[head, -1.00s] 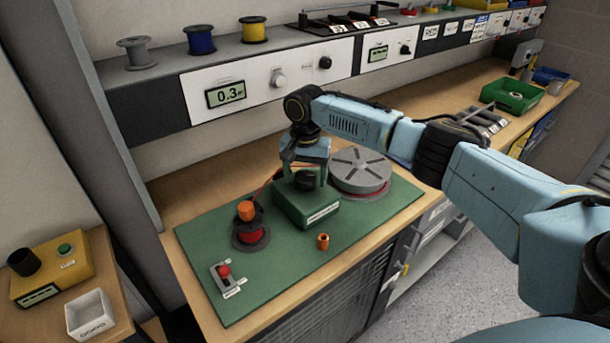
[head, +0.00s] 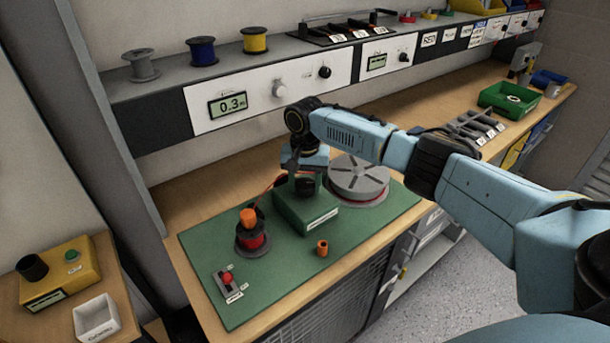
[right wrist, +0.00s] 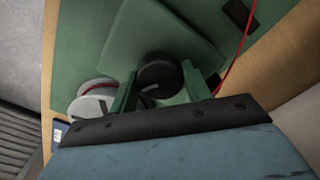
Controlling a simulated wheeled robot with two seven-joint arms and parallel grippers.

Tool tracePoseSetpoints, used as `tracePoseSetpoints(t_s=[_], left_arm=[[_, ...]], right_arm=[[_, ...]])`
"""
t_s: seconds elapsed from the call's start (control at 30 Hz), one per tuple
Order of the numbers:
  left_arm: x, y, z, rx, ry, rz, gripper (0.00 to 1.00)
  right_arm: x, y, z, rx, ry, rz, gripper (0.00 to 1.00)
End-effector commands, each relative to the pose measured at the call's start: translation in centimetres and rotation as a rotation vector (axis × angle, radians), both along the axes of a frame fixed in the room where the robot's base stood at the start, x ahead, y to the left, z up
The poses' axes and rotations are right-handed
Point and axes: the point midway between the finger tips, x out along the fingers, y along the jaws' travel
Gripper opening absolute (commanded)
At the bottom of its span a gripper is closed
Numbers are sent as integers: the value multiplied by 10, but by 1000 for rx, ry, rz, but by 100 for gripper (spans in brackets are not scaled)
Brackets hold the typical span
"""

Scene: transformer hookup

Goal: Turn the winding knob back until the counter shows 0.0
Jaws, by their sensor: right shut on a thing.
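The counter (head: 232,104) on the shelf front reads 0.3 in the head view. A black knob (head: 305,187) sits on the green winder block (head: 305,211), on the green mat. My right gripper (head: 304,174) reaches down over it from above. In the right wrist view the round black knob (right wrist: 160,76), with a pale index mark, lies between the two green fingers of my right gripper (right wrist: 162,88), which is shut on it. The far side of the grip is hidden by the hand in the head view. My left gripper is not in view.
A grey slotted reel (head: 356,178) stands right of the block. A red wire spool with an orange top (head: 249,235) stands to its left. A small orange sleeve (head: 322,248) and a red-button clamp (head: 228,281) are on the mat (head: 280,284). The shelf overhangs behind.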

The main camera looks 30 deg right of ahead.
Motion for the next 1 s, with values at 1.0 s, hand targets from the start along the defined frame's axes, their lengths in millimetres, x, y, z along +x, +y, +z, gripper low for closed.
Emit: tracePoseSetpoints(t_s=[1.0], left_arm=[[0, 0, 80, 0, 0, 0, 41]], right_arm=[[0, -1, 1, 1, 2, 803, 25]])
